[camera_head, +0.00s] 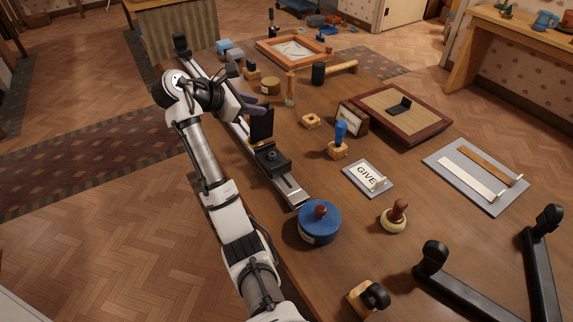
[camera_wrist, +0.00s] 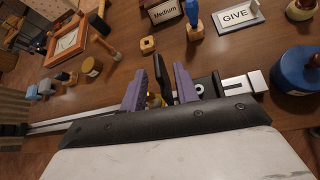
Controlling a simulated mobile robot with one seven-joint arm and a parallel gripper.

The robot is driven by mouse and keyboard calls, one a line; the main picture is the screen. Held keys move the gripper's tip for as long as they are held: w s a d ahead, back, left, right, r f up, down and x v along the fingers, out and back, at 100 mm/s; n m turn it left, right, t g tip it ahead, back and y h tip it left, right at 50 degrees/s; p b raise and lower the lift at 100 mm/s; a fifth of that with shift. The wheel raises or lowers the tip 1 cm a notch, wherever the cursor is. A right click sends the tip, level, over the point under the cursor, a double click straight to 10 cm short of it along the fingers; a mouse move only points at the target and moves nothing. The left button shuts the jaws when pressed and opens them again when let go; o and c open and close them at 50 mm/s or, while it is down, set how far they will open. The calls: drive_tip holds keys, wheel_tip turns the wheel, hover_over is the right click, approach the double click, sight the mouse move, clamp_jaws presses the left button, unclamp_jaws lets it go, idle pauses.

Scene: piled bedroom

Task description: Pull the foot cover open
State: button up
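A long metal rail (camera_head: 292,190) lies along the table's left side. On it is a black carriage (camera_head: 271,160) with an upright black flap (camera_head: 262,124), which looks like the foot cover, and a brass part (camera_head: 257,143) at its base. My gripper (camera_head: 248,104) reaches over the rail from the left, its purple fingers beside the flap. In the wrist view, the fingers (camera_wrist: 160,74) are apart, with the dark flap (camera_wrist: 163,76) and a bit of brass between them. I cannot tell whether either finger touches the flap. The fingers hide part of the rail.
A blue round tin (camera_head: 319,222) stands by the rail's near end. A blue-handled stamp (camera_head: 340,138), a GIVE plate (camera_head: 367,178) and a small wooden frame (camera_head: 353,119) are to the right. Other stamps and blocks are scattered about, with bare wood between.

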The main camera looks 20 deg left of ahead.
drive_tip(key=p+v, duration=0.6)
idle(0.3)
drive_tip(key=shift+w+f, duration=0.1)
idle(0.4)
